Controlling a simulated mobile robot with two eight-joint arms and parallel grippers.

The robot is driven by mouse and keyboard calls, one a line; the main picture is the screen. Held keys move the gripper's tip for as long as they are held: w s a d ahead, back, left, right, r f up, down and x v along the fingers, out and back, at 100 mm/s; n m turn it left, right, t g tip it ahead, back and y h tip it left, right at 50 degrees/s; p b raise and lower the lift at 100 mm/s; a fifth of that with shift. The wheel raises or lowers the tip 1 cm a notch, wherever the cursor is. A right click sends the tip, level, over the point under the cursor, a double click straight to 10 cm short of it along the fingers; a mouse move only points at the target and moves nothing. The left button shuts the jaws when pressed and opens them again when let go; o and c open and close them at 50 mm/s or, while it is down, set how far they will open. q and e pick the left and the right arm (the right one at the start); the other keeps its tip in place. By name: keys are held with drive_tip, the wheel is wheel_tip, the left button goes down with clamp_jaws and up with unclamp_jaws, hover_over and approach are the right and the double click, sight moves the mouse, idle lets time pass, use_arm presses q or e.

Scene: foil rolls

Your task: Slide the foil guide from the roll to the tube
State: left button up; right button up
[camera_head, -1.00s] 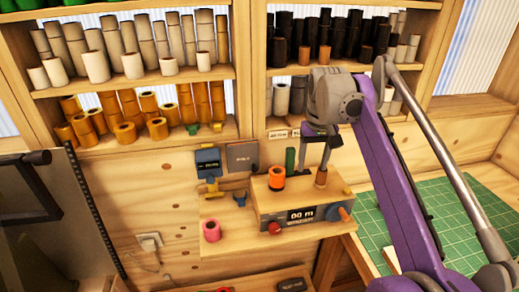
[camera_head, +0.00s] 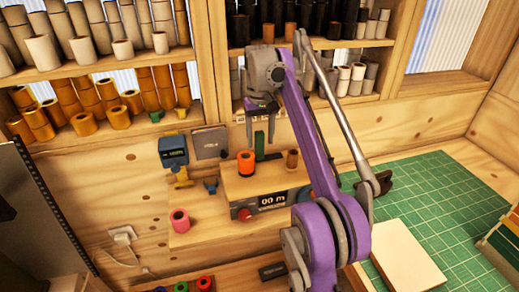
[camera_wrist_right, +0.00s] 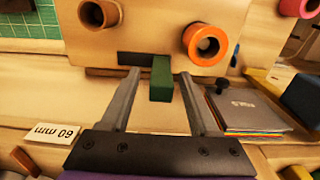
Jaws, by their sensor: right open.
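The foil guide is a green upright block (camera_head: 259,146) at the back of the wooden device (camera_head: 232,190). It stands at the roll end of a dark slot (camera_wrist_right: 133,58). The orange roll (camera_head: 246,163) stands upright in front of it, and a brown tube (camera_head: 292,159) stands to the right. The wrist view also shows the roll (camera_wrist_right: 205,43) and the tube (camera_wrist_right: 100,13). My right gripper (camera_head: 263,128) points down above the guide, open. In the right wrist view the green block (camera_wrist_right: 161,78) lies between the parted fingers, with gaps on both sides. My left gripper is not seen.
Shelves with cream, orange and black rolls stand behind. A pink roll (camera_head: 179,220) sits at the left of the wooden ledge. A green cutting mat (camera_head: 440,205) lies to the right.

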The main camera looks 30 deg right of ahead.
drive_tip(key=shift+w+f, duration=0.15)
drive_tip(key=shift+f, duration=1.3)
clamp_jaws()
idle(0.3)
